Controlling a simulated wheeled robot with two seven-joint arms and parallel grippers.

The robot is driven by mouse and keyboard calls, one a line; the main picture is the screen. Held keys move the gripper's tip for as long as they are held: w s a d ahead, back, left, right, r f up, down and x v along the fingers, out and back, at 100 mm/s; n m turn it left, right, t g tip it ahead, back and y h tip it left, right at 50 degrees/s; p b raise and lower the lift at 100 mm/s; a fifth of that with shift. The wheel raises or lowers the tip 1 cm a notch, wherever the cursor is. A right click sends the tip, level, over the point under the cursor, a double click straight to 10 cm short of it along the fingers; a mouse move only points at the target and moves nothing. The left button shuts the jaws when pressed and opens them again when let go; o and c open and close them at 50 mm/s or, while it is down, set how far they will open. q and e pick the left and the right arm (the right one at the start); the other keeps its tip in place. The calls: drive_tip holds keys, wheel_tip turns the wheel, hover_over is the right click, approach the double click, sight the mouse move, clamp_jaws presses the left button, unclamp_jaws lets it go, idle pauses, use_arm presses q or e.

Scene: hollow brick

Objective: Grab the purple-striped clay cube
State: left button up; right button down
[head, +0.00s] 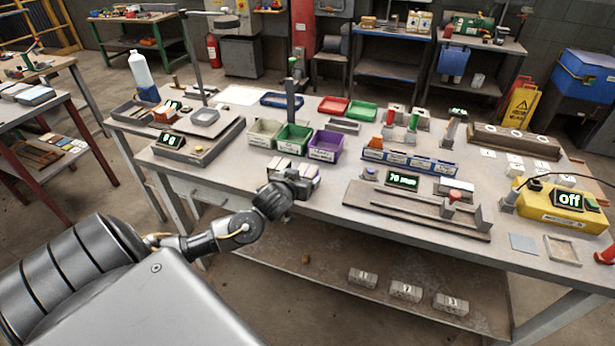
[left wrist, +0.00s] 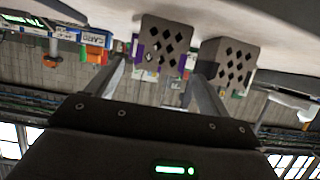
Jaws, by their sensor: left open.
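Two small cubes stand side by side near the table's front edge. The purple-striped clay cube (head: 308,171) is the right one in the head view, and purple shows at its side. It also shows in the left wrist view (left wrist: 166,46), upside down, with diamond-shaped holes in its face. The other cube (left wrist: 230,67) is to its right there. My left gripper (head: 292,186) is open and just in front of the cubes, partly hiding them. In the left wrist view, its fingers (left wrist: 158,76) are either side of the striped cube's face; contact is unclear. My right gripper is not in view.
Behind the cubes stand a cream bin (head: 264,133), a green bin (head: 293,138) and a purple bin (head: 325,146). A blue rack (head: 410,162) and a long grey fixture (head: 415,210) are to the right. Bare tabletop (head: 215,175) lies to the left.

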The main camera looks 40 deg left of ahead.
sight(305, 173)
use_arm(q)
drive_tip(key=shift+w+a, duration=0.15)
drive_tip(key=shift+w, duration=0.25)
drive_tip(key=p+x, duration=0.1)
drive_tip(key=x, duration=0.3)
drive_tip(key=shift+w+f, duration=0.15)
drive_tip(key=shift+w, duration=0.15)
drive_tip(key=c, duration=1.1)
drive_tip(key=shift+c, duration=0.3)
